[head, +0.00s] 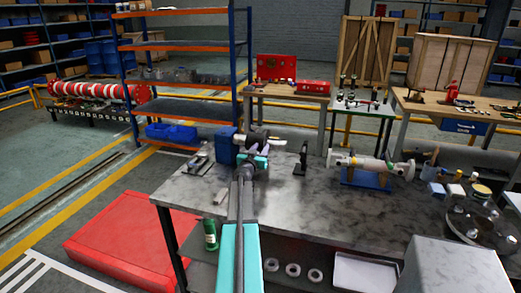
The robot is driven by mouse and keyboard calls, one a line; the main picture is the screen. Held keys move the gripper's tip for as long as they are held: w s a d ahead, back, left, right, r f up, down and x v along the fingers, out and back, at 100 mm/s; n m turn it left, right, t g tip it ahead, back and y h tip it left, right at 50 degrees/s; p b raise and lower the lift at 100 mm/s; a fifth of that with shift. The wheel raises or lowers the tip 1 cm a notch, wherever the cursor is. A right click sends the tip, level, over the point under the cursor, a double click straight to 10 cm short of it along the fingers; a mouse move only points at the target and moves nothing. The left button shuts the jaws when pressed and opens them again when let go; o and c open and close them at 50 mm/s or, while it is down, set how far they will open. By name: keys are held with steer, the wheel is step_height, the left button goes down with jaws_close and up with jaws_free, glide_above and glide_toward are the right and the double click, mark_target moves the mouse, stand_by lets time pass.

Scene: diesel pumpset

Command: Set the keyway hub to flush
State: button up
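My gripper (252,151) is at the far left part of the grey workbench (290,205), at the end of my teal arm. Its fingers are small and partly hidden by my wrist, so I cannot tell whether they are open or shut. Right behind it is a blue machine (225,146) with a light grey cylindrical part (252,137) lying to its right. The keyway hub cannot be picked out for certain; it may be hidden behind my gripper. Whether my gripper touches the grey part is unclear.
A dark upright bracket (302,158) stands right of my gripper. Farther right, a light grey flanged pipe assembly (366,164) rests on a blue stand (366,180). Flat metal pieces (197,163) lie at the bench's left. The bench front middle is bare.

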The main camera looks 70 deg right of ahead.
jaws_close()
steer(key=shift+s, duration=0.1)
